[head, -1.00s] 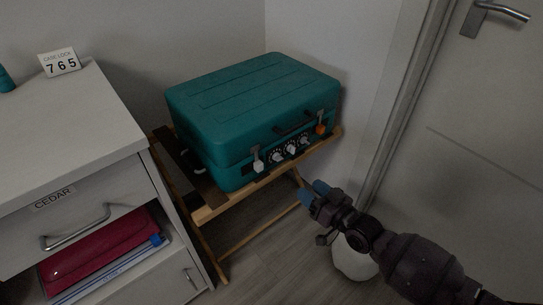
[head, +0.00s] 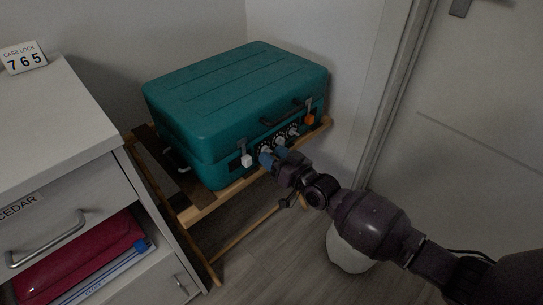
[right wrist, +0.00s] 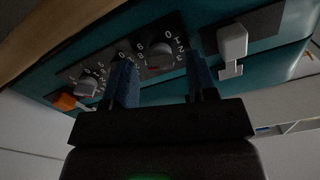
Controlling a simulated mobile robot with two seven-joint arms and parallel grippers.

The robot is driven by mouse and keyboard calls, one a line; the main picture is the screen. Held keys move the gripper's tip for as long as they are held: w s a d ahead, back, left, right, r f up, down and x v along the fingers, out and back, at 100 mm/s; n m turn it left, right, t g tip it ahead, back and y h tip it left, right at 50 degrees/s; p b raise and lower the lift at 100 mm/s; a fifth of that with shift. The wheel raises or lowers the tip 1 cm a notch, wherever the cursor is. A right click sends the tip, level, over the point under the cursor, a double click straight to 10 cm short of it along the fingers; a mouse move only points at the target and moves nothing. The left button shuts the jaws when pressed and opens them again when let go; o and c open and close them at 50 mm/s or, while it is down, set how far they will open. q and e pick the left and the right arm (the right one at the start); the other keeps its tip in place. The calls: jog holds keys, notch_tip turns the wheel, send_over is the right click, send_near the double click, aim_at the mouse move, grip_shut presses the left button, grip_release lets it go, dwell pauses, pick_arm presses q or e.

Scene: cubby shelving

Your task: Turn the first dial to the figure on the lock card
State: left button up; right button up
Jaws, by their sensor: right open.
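The lock card (head: 23,58) reads "CASE LOCK 7 6 5" and stands on the cabinet at the far left. The teal case (head: 225,95) has a row of three dials on its front. My right gripper (head: 274,157) is open just in front of the dial nearest the white latch. In the right wrist view that dial (right wrist: 160,56) shows between the two blue fingers (right wrist: 163,88), with white figures around its knob. Contact is not clear. The middle dial is partly behind one finger; the far dial (right wrist: 86,84) is clear. My left gripper is out of view.
The white latch (head: 247,160) and orange latch (head: 309,117) flank the dials. A carry handle (head: 286,112) is above them. The case rests on a wooden stand (head: 205,208). A cabinet (head: 50,125) stands left, a door (head: 480,130) right.

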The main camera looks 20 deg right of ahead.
jog(key=shift+w+a, duration=0.1)
jog(key=shift+w, duration=0.2)
jog(key=c, duration=0.9)
jog(key=shift+r, duration=0.1)
